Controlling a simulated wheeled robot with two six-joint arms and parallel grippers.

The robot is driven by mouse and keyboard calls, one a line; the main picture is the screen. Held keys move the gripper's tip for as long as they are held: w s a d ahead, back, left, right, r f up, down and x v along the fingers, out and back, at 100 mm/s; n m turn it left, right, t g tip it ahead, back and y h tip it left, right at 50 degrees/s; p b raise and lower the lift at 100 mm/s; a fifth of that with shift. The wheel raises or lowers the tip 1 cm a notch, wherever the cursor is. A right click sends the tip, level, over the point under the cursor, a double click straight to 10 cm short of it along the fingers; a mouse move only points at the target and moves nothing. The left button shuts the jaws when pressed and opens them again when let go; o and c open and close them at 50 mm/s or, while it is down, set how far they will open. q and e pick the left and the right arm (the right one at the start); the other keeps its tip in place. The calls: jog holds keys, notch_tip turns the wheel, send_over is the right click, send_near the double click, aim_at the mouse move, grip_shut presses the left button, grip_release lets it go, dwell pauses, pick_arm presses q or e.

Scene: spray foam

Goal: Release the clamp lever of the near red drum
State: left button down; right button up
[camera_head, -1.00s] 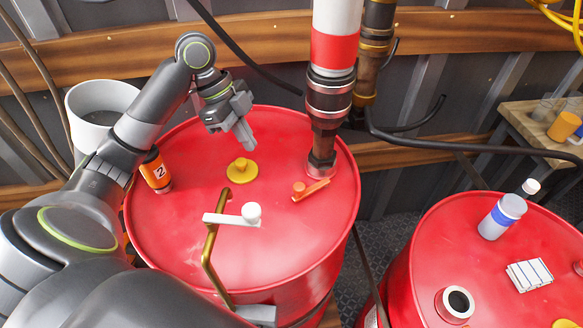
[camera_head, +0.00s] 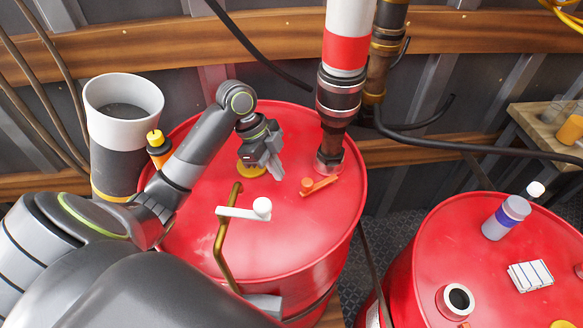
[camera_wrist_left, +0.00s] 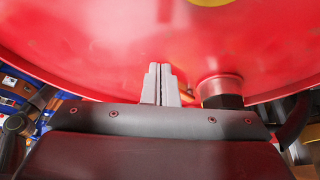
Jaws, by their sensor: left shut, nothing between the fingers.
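The near red drum (camera_head: 300,235) stands in the middle of the head view. A short orange lever with a round knob (camera_head: 320,186) lies on its lid, beside the foot of the red-and-white pump tube (camera_head: 348,45). A white handle with a ball knob (camera_head: 243,212) sits on a bent brass rod (camera_head: 220,250) nearer me. My left gripper (camera_head: 276,172) is shut and empty, over the lid just left of the orange lever and apart from it. Its closed fingers (camera_wrist_left: 161,84) show in the left wrist view against the red lid.
A yellow cap (camera_head: 250,169) is partly hidden behind my left gripper. A grey bucket (camera_head: 97,140) and an orange bottle (camera_head: 158,150) are at the left.

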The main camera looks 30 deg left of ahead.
pick_arm(q)
jog(key=shift+w+d+r+p, duration=0.1)
jog(key=shift+d+r+p, duration=0.15)
jog(key=shift+d, duration=0.35)
jog(key=shift+w+d+r+p, duration=0.1)
jog(key=shift+d+p, duration=0.1)
jog(key=shift+d, duration=1.15)
jog(key=shift+p, duration=0.3)
